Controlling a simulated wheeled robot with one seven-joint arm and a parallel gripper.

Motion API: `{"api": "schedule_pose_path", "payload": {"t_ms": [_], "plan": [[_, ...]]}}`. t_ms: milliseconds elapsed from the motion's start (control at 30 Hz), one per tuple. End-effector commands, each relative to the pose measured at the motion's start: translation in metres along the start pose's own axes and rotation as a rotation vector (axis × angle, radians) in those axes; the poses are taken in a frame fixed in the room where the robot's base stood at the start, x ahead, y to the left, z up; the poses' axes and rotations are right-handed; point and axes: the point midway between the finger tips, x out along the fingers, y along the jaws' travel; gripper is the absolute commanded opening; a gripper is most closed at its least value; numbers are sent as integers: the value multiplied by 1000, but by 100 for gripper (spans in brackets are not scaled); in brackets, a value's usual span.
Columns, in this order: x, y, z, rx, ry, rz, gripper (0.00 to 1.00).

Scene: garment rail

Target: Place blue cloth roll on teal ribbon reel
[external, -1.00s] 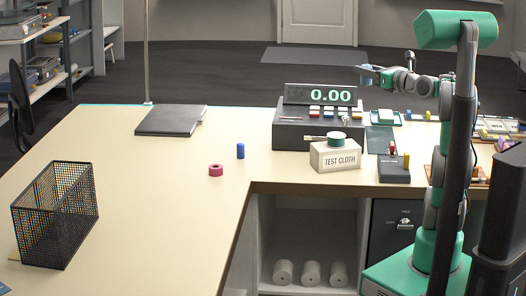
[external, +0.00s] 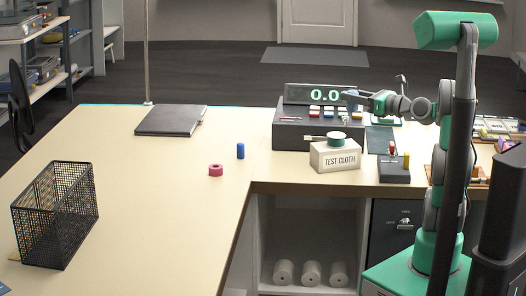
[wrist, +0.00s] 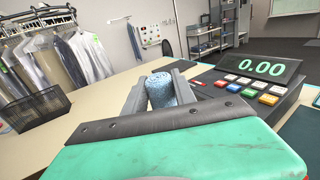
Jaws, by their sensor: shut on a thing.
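My gripper (external: 352,98) is shut on the blue cloth roll (wrist: 160,88), a light blue speckled cylinder that stands between the two fingers in the wrist view. In the external view my gripper is in front of the register's display, above and a little right of the teal ribbon reel; the roll is too small there to make out clearly. The teal ribbon reel (external: 335,136) is a flat round disc on top of the cream box marked TEST CLOTH (external: 338,158). I cannot make out the reel in the wrist view.
A dark register (external: 300,132) stands behind the box. A small dark block (external: 394,174) with red and yellow pegs is to its right.

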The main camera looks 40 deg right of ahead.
Motion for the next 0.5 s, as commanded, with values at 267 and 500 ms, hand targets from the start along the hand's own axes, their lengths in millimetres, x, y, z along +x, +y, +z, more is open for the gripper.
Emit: {"api": "schedule_pose_path", "payload": {"t_ms": [267, 500], "plan": [[59, -32, -53, 4, 2, 1, 0], [77, -42, -78, 2, 1, 0, 0]]}}
